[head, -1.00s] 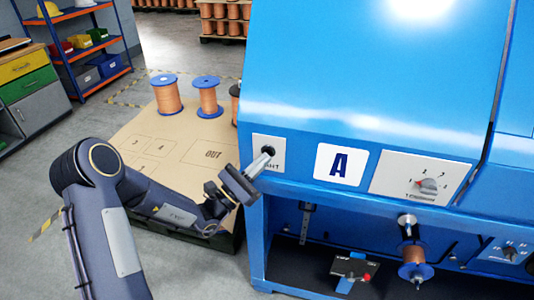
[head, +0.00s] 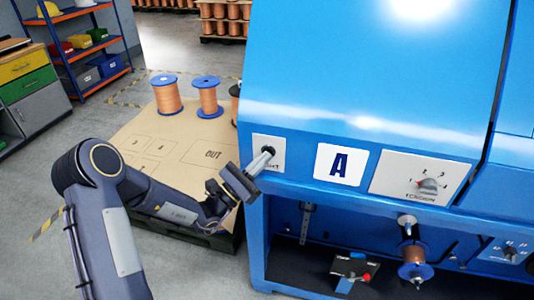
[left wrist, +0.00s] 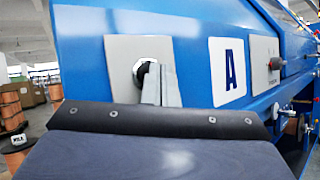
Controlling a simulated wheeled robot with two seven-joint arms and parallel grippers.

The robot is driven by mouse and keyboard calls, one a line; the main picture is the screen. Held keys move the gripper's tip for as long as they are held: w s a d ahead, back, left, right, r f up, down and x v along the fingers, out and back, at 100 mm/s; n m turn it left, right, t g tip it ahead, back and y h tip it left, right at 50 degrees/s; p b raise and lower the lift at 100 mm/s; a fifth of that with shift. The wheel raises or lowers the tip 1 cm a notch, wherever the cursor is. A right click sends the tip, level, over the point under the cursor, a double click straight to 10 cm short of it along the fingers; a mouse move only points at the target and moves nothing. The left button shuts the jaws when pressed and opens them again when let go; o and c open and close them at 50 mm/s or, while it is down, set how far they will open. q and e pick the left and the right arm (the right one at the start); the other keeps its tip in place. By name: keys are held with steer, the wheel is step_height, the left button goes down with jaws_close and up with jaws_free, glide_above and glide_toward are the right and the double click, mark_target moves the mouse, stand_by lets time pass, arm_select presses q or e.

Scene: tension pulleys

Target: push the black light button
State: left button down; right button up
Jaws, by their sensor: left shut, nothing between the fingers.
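The black light button (head: 269,151) sits on a pale square plate (head: 277,165) at the lower left of the blue machine's front. The plate's lettering is partly covered by my gripper. My left gripper (head: 265,157) is shut and empty, with its fingertips at the button; they look to be touching it or very close. In the left wrist view the closed fingers (left wrist: 160,84) overlap the black button (left wrist: 142,72) and hide part of it. Whether the button is pressed in cannot be told. My right gripper is not in view.
The blue machine (head: 365,60) fills the right side. An "A" label (head: 341,165) and a tension dial (head: 428,185) lie right of the button. Copper spools (head: 167,94) stand on a board (head: 150,130) at the left. A shelf (head: 85,45) is farther back.

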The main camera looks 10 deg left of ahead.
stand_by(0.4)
arm_select(q)
steer(key=shift+s, duration=0.35)
steer(key=s, duration=0.6)
stand_by(0.4)
steer(key=shift+a, duration=0.1)
